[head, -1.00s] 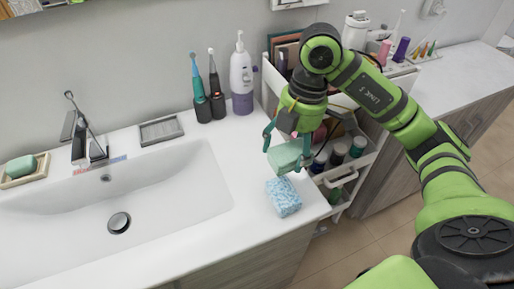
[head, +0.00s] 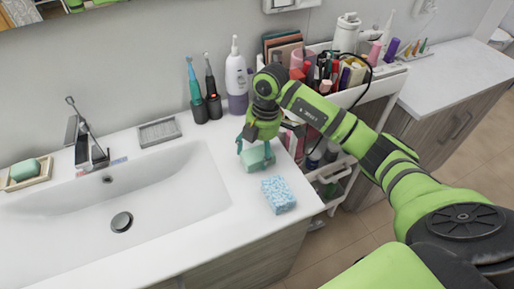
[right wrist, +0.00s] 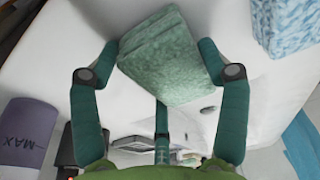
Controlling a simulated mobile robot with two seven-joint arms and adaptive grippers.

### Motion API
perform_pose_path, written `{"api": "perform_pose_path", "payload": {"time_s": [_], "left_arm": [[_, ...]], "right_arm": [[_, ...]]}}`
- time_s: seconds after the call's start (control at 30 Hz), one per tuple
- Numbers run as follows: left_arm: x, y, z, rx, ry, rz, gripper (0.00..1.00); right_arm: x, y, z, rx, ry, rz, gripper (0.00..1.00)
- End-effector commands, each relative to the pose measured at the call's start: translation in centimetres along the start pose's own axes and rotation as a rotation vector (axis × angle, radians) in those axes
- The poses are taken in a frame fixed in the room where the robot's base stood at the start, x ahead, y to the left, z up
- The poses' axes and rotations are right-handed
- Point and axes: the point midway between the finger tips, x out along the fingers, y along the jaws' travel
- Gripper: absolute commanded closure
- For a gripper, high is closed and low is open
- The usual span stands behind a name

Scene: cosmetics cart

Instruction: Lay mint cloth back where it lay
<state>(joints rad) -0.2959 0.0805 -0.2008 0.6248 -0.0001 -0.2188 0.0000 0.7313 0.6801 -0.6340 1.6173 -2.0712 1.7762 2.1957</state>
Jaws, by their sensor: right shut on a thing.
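The mint cloth (head: 258,161) is a folded, pale green block at the right end of the white counter, just behind the blue-speckled folded cloth. My right gripper (head: 255,148) points down and is shut on it. In the right wrist view the mint cloth (right wrist: 165,58) sits between the fingers of my right gripper (right wrist: 162,62), slightly tilted. It is low over the counter; I cannot tell whether its underside touches. My left gripper is not in view.
The blue-speckled cloth (head: 278,195) lies on the counter close in front. The sink basin (head: 170,200) is to the left. Toothbrushes (head: 212,90) and a white-and-purple bottle (head: 237,78) stand behind. The cosmetics cart (head: 385,82) is to the right.

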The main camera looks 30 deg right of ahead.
Motion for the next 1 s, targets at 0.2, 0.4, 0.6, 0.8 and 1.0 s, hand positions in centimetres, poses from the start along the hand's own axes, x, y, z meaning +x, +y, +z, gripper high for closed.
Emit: {"api": "perform_pose_path", "payload": {"time_s": [0.2, 0.4, 0.6, 0.8, 1.0], "left_arm": [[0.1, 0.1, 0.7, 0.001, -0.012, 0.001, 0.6], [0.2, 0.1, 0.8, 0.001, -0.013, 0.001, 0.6], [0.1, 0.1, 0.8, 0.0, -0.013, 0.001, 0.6], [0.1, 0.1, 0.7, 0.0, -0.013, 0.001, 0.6], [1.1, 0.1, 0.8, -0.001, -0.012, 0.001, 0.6]], "right_arm": [[0.1, 0.0, 0.0, 0.0, 0.0, 0.0, 0.5], [0.2, 0.0, 0.0, 0.0, 0.0, -0.001, 0.01], [0.2, 0.0, 0.0, 0.001, 0.0, -0.001, 0.01], [-0.3, 0.0, 0.0, 0.0, 0.001, 0.002, 0.01], [-3.4, 0.2, 0.0, -0.001, 0.001, 0.007, 0.01]]}}
